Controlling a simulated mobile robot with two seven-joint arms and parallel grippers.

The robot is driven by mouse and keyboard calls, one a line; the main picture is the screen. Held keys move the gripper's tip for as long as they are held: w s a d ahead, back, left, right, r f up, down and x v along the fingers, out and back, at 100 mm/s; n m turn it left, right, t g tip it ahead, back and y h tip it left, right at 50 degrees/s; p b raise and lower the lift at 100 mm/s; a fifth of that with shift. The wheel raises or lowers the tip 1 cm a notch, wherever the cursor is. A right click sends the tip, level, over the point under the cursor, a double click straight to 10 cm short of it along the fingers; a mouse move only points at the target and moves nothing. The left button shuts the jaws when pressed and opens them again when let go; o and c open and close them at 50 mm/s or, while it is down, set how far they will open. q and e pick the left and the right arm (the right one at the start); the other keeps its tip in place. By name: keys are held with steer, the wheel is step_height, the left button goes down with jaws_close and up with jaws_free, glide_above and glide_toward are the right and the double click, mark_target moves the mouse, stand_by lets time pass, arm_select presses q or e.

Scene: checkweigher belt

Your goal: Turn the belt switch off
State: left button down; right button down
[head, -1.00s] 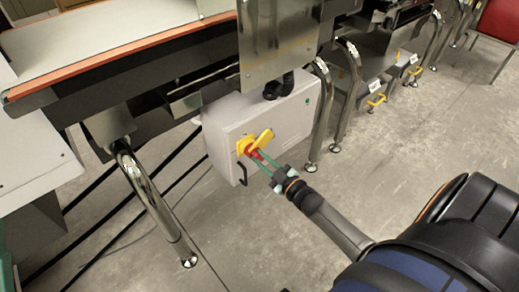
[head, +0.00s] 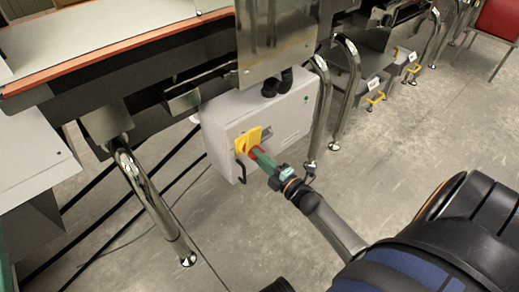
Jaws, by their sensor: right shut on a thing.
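The belt switch is a red knob (head: 253,152) with a yellow part (head: 247,138) on the front of a pale grey control box (head: 222,120) under the conveyor. My right gripper (head: 257,155) comes in from the lower right. Its green fingers are shut on the red knob and hide part of it. The fingers overlap in this view, so one lies mostly behind the other. The yellow part looks nearly upright. My left gripper is not in view.
A steel panel (head: 275,40) hangs just above the box, with black cable fittings (head: 277,84) below it. Chrome legs (head: 150,195) stand left and right of the box. The concrete floor (head: 235,245) in front is clear. A red chair (head: 500,22) is far right.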

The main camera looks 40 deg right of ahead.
steer(key=shift+n, duration=0.9)
steer(key=c, duration=0.8)
jaws_free()
steer(key=s+d+p, duration=0.1)
steer(key=s+p, duration=0.1)
steer(key=s, duration=1)
steer(key=shift+s+p, duration=0.25)
steer(key=shift+p, duration=0.1)
